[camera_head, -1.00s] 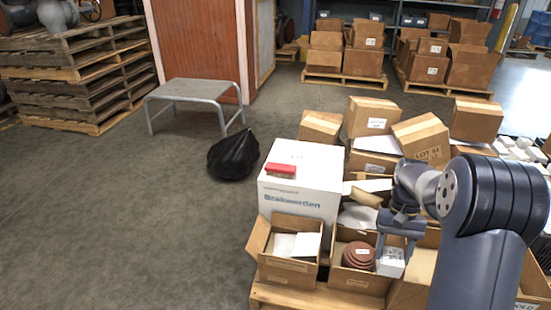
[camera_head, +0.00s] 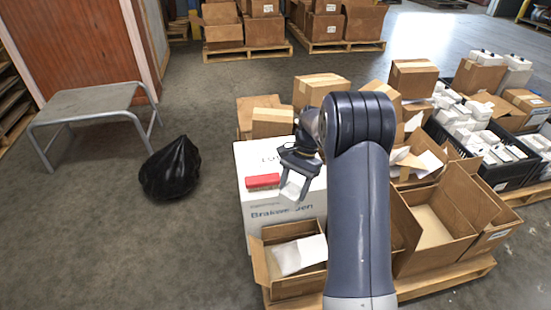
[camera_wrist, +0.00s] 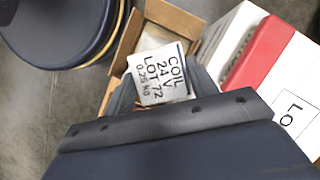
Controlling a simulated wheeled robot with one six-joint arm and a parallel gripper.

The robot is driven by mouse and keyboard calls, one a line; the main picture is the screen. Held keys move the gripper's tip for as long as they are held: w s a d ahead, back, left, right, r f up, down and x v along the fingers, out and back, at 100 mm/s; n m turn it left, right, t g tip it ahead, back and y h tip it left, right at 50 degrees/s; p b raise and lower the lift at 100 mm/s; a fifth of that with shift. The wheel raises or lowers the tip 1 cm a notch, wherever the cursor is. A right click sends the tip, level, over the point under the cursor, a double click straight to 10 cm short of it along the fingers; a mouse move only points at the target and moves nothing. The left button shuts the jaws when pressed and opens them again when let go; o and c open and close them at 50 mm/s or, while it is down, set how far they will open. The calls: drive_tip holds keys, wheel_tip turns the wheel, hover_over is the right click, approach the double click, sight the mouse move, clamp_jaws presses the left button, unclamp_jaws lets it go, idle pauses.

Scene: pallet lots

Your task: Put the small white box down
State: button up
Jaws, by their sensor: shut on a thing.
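The small white box (camera_wrist: 160,76) is in my gripper in the wrist view, with its label "COIL 24V LOT 72" showing. In the head view the small white box (camera_head: 291,190) hangs below my gripper (camera_head: 296,180), partly hidden by the fingers. My gripper is shut on it. In the picture it overlaps the large white carton (camera_head: 258,208), right of the red block (camera_head: 263,181) lying on that carton. I cannot tell the exact height above the carton top.
An open brown box (camera_head: 262,268) with white paper inside stands in front of the carton. Several brown boxes share the pallet (camera_head: 445,282). A grey metal table (camera_head: 90,103) and a black bag (camera_head: 171,170) stand on the floor at left, with open floor around.

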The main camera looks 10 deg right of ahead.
drive_tip(key=w+d+r+m+t+h+p, duration=0.25)
drive_tip(key=w+d+m+t, duration=0.2)
drive_tip(key=m, duration=0.85)
drive_tip(key=w+d+r+m+t+h+p, duration=0.1)
drive_tip(key=w+d+r+m+t+p, duration=0.4)
drive_tip(key=m, duration=0.8)
drive_tip(key=shift+g, duration=0.95)
drive_tip(key=f+b, duration=0.1)
drive_tip(key=f, duration=0.2)
drive_tip(key=w+f+b, duration=0.1)
drive_tip(key=f+b, duration=0.1)
drive_tip(key=f, duration=0.2)
drive_tip(key=d+f+b, duration=0.1)
drive_tip(key=f, duration=0.3)
drive_tip(key=shift+w, duration=0.2)
drive_tip(key=shift+f, duration=0.1)
drive_tip(key=o, duration=1.2)
drive_tip(key=shift+c, duration=0.2)
drive_tip(key=p+v, duration=0.2)
drive_tip(key=v, duration=1)
drive_tip(key=shift+p, duration=0.35)
